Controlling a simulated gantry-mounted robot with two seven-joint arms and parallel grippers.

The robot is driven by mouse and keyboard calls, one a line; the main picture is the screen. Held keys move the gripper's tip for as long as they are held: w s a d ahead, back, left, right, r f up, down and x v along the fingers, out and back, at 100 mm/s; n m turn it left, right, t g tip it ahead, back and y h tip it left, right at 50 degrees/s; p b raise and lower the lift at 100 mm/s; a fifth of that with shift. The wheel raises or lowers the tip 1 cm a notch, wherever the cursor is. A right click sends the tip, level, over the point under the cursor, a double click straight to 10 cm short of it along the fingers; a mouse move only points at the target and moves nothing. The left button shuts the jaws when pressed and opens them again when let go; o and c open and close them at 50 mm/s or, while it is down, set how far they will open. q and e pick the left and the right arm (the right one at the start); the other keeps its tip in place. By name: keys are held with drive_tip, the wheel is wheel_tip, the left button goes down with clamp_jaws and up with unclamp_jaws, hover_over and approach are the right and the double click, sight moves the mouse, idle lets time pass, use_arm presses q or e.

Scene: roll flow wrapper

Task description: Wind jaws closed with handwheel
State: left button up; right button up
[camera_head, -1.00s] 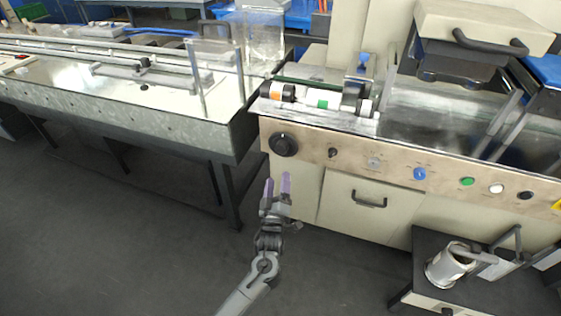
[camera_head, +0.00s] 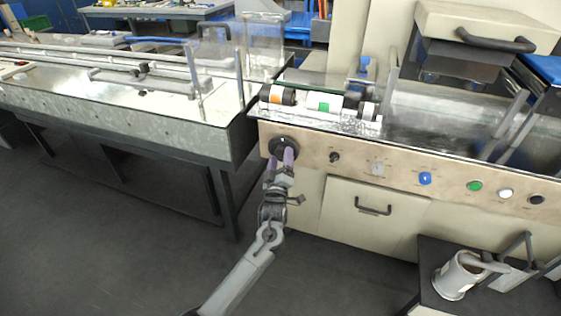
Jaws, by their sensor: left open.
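The black handwheel (camera_head: 285,143) is a round knob at the left end of the machine's beige front panel. My left gripper (camera_head: 280,157) is in front of it, with its two purple fingers apart and their tips overlapping the lower part of the wheel in the picture. I cannot tell whether the fingers touch it. The fingers hide part of the wheel. Above the panel are black-and-white rollers with orange and green bands (camera_head: 322,102); I cannot make out the jaws for certain. My right gripper is not in view.
The panel carries a small black knob (camera_head: 335,157), a blue knob (camera_head: 425,178), a green button (camera_head: 474,186) and other buttons to the right. A drawer handle (camera_head: 373,207) sticks out below. A long conveyor table (camera_head: 150,130) stands at left. The floor in front is clear.

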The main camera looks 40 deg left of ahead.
use_arm(q)
drive_tip(key=c, duration=1.1)
drive_tip(key=shift+o, duration=0.2)
